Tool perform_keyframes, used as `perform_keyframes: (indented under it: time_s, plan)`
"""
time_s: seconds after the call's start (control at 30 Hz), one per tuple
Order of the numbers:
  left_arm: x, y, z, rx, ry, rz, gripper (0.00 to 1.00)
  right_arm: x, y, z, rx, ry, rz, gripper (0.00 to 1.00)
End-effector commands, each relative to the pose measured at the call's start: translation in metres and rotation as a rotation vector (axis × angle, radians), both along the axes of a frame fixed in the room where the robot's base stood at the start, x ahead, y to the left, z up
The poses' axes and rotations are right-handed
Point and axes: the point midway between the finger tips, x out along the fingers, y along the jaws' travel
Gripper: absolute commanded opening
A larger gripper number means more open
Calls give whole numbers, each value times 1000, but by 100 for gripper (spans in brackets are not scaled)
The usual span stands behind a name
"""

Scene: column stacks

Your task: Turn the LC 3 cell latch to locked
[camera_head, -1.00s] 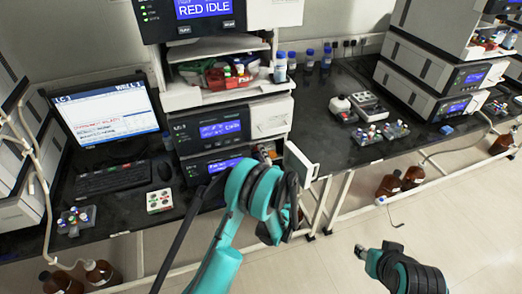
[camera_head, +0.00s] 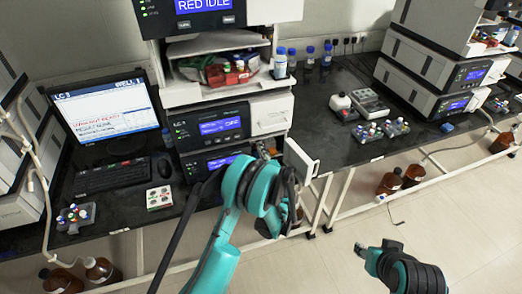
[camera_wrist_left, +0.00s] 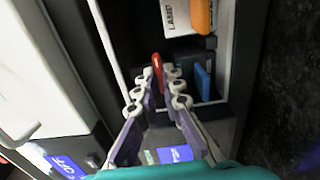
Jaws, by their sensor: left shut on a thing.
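My left arm reaches the opened lower compartment of the middle instrument stack (camera_head: 211,127) in the head view. Its wrist covers most of the left gripper and the compartment there. In the left wrist view, my left gripper (camera_wrist_left: 158,86) has its fingertips on either side of a red lever (camera_wrist_left: 157,66), which I take to be the cell latch, and is shut on it. The lever stands roughly upright in that picture, inside the compartment. Its locked or unlocked marking is not readable. My right gripper (camera_head: 364,251) hangs over the floor, away from the bench; its jaws are too small to judge.
A white door (camera_head: 301,158) stands open right of the compartment. A monitor (camera_head: 103,105), keyboard (camera_head: 112,177) and mouse (camera_head: 164,168) are at left. Blue-capped bottles (camera_head: 309,57) and small racks (camera_head: 392,127) stand on the black bench at right.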

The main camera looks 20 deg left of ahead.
Motion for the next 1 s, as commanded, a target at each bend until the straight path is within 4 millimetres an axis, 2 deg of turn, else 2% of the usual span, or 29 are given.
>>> perform_keyframes:
  time_s: [0.27,1.0]
  plan:
    - [0,0,-3,-136,-91,0,0,0,0,-14,0,0,0,40]
    - [0,-1,-2,-714,-481,-1,0,0,0,-48,0,0,0,40]
